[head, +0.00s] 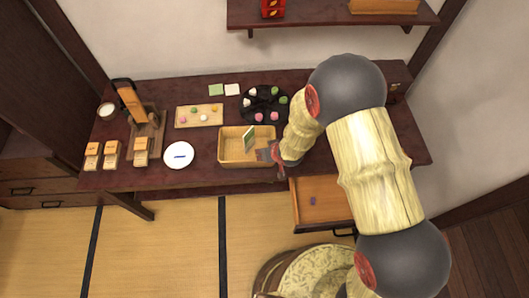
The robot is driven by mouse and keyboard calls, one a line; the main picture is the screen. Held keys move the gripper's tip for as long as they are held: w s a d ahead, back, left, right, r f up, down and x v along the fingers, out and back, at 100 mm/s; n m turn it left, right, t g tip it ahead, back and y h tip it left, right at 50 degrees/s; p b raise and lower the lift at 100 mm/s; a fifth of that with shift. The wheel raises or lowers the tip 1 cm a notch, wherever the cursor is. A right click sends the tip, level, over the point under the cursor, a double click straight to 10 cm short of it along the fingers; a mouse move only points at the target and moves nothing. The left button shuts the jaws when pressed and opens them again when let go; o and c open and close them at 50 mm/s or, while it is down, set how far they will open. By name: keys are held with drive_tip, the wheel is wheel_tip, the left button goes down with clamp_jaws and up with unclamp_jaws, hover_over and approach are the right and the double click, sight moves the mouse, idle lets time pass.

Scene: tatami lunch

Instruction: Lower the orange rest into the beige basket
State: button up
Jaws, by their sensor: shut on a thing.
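The beige basket (235,162) sits near the front edge of the dark table, left of my arm. A green-and-pale upright piece (249,138) stands inside it. My gripper (267,153) is at the right side of the basket, with its reddish fingers over or close to the right rim. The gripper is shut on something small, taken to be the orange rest. The fingers hide the piece, so its colour and shape cannot be made out. I cannot tell its exact height above the basket floor.
An open drawer (325,215) below the table holds a small purple piece (312,201). A white plate (178,165) bears a blue piece. A wooden tray (180,122) and a dark round plate (265,105) hold sweets behind the basket. Wooden blocks (112,155) stand at left.

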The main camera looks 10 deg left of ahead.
idle(0.3)
drive_tip(key=o, duration=1)
drive_tip(key=v, duration=1.2)
drive_tip(key=shift+f, duration=0.1)
